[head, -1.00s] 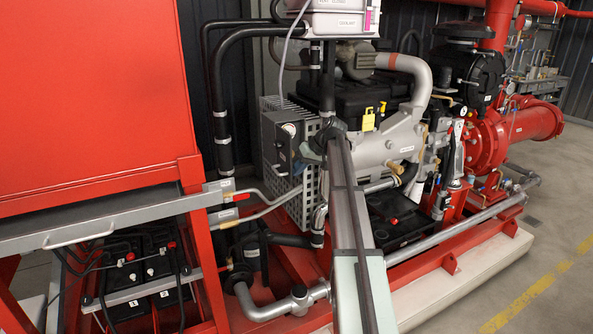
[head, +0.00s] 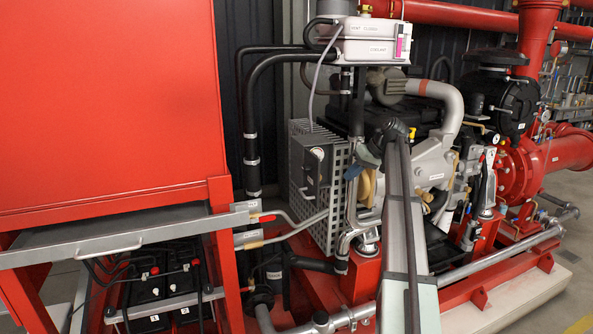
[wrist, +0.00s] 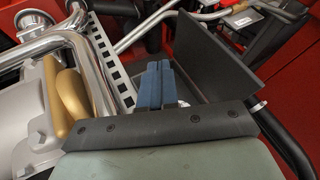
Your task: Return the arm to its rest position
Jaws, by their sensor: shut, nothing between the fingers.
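My arm (head: 405,235) reaches up from the bottom of the head view, in front of the engine. My gripper (head: 368,157) is at its far end, dark and partly hidden by the wrist, beside the grey slotted guard. In the wrist view my gripper (wrist: 159,68) shows as two blue fingers pressed together, with nothing between them. They point into the space by the dark box panel and the slotted guard edge. I cannot tell the exact gap to them.
A grey control box (head: 318,170) is on the slotted guard (head: 341,200), left of my gripper. Silver pipes (wrist: 75,45) and a gold rounded part (wrist: 72,95) lie close on the left in the wrist view. A red cabinet (head: 110,100) fills the left.

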